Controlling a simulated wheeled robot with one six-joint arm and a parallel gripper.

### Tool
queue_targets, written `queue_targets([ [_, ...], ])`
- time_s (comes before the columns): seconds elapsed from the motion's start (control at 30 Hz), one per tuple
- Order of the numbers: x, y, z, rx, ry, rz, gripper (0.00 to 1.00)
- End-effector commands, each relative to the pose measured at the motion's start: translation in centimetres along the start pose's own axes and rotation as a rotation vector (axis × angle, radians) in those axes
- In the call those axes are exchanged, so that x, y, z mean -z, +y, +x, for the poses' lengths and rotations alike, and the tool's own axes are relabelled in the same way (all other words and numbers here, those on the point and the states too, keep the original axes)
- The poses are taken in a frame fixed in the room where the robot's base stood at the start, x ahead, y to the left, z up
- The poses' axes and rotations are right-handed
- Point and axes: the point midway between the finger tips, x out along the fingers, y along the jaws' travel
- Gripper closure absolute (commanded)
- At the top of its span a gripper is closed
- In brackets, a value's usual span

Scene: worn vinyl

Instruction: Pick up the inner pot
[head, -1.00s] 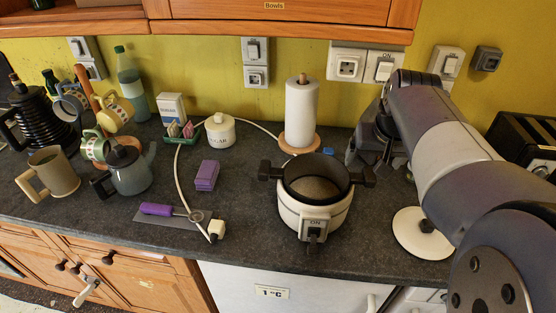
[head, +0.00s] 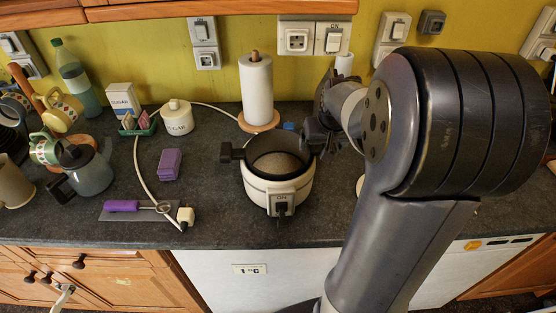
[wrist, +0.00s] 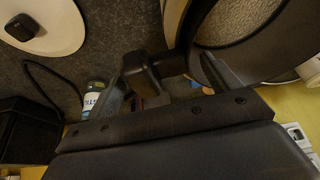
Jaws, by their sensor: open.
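The inner pot (head: 272,146) is dark, with two black side handles, and sits upright in the cream cooker (head: 262,192). Something tan shows at its bottom. Its left handle (head: 230,152) is clear in the head view. In the wrist view the pot (wrist: 197,62) is at the upper right, and a black handle (wrist: 150,72) shows between my open fingers. My gripper (wrist: 165,85) is not closed on it. In the head view my gripper (head: 322,128) is beside the pot's right handle, partly hidden by my arm.
A white lid with a black knob (wrist: 58,32) lies right of the cooker. A paper towel roll (head: 257,90) stands behind. A purple block (head: 170,164), a white cable and a purple-handled tool (head: 122,206) lie left.

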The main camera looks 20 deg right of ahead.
Motion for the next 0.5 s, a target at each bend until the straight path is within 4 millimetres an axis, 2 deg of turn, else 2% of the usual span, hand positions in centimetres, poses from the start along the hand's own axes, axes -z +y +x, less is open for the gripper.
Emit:
queue_targets([
  [0.27,-0.02,-0.02,0.35,0.000,0.001,0.000,0.15],
  [0.5,-0.02,-0.02,0.33,0.000,0.000,0.000,0.34],
])
